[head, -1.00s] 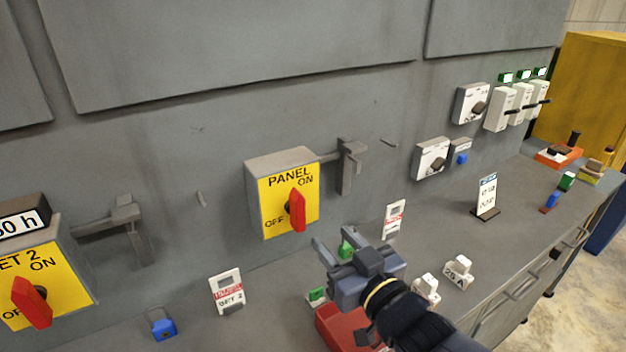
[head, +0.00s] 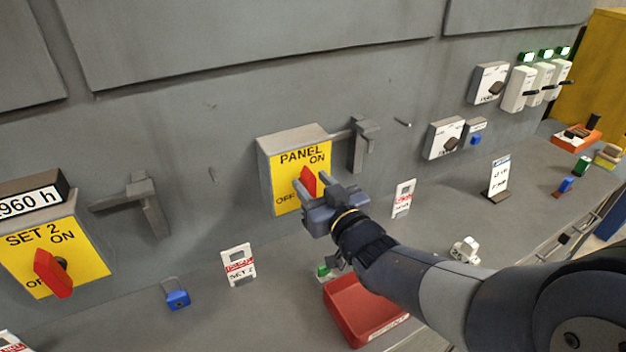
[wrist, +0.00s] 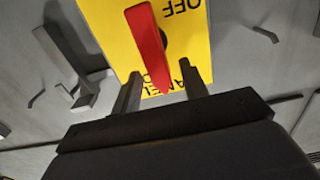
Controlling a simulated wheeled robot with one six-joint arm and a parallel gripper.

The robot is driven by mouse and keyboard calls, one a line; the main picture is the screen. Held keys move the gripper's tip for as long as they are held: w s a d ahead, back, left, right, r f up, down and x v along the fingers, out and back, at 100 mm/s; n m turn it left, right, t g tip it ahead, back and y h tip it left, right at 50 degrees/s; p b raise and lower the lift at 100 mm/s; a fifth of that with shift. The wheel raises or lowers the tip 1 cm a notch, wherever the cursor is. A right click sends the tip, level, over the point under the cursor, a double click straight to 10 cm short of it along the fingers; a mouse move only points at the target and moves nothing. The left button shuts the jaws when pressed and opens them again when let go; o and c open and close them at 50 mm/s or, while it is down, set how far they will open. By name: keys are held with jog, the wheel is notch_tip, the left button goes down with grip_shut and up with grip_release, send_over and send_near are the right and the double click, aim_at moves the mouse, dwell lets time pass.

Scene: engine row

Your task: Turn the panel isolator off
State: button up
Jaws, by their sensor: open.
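The panel isolator (head: 285,155) is a grey wall box with a yellow face lettered PANEL, ON and OFF. Its red handle (head: 308,179) stands roughly upright, and its lower part is hidden behind my gripper (head: 328,190) in the head view. In the wrist view the isolator's yellow face (wrist: 185,45) appears upside down. The red handle (wrist: 148,45) runs down the picture, its near end between my open, empty fingers (wrist: 160,77). I cannot tell whether a finger touches it.
A similar SET 2 isolator (head: 85,252) is at left. A grey bracket (head: 365,145) projects right of the panel isolator. A red tray (head: 362,312), a white tag (head: 238,264) and a blue padlock (head: 177,297) are on the bench below.

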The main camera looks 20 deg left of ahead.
jog(key=shift+w+a, duration=0.15)
jog(key=shift+a, duration=0.05)
jog(key=shift+c, duration=0.3)
grip_shut()
